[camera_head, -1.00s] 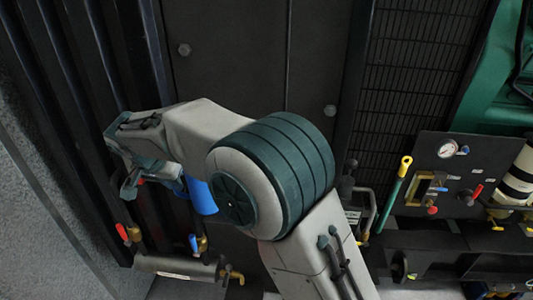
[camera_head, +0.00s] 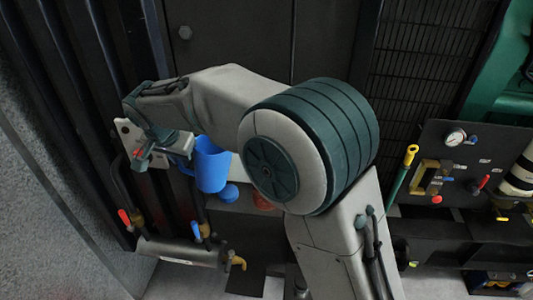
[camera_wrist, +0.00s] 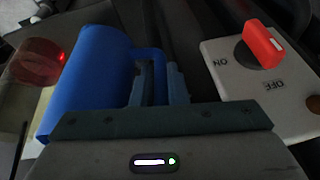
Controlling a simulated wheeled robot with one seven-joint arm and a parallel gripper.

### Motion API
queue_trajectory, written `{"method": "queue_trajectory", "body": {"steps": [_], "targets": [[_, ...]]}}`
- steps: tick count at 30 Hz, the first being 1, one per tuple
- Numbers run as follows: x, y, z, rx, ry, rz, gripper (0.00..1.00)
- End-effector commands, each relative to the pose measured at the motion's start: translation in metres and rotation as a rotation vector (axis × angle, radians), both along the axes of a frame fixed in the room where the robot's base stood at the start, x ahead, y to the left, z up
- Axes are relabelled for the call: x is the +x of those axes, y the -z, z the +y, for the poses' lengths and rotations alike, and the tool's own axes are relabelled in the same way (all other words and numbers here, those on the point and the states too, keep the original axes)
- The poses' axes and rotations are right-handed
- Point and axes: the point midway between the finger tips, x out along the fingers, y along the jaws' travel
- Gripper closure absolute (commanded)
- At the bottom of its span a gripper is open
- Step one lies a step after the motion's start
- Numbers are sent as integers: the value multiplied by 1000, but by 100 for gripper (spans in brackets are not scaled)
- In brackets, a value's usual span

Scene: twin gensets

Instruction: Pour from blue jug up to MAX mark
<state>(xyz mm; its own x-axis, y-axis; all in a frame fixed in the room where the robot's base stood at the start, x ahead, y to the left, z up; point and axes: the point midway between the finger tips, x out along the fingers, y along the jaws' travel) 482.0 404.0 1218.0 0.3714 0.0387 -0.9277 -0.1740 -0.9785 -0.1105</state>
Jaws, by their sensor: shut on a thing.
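The blue jug (camera_head: 211,168) is beside my gripper (camera_head: 182,152), left of my large arm joint. In the wrist view the jug (camera_wrist: 88,80) fills the left side, tilted in the picture. My gripper (camera_wrist: 158,85) is shut on its handle, at the jug's right side. The jug's contents are hidden. No MAX mark can be read in either view.
A white plate with a red ON/OFF knob (camera_wrist: 263,46) is close right of my gripper in the wrist view. A reddish, see-through round thing (camera_wrist: 38,60) is left of the jug. Red-handled (camera_head: 125,218) and blue-handled (camera_head: 196,230) valves sit on a pipe below.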

Motion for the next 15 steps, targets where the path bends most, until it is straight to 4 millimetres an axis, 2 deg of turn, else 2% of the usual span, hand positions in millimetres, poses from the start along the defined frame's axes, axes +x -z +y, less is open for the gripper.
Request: {"method": "queue_trajectory", "body": {"steps": [15], "targets": [[1,-51,-33,338,6,4,100]]}}
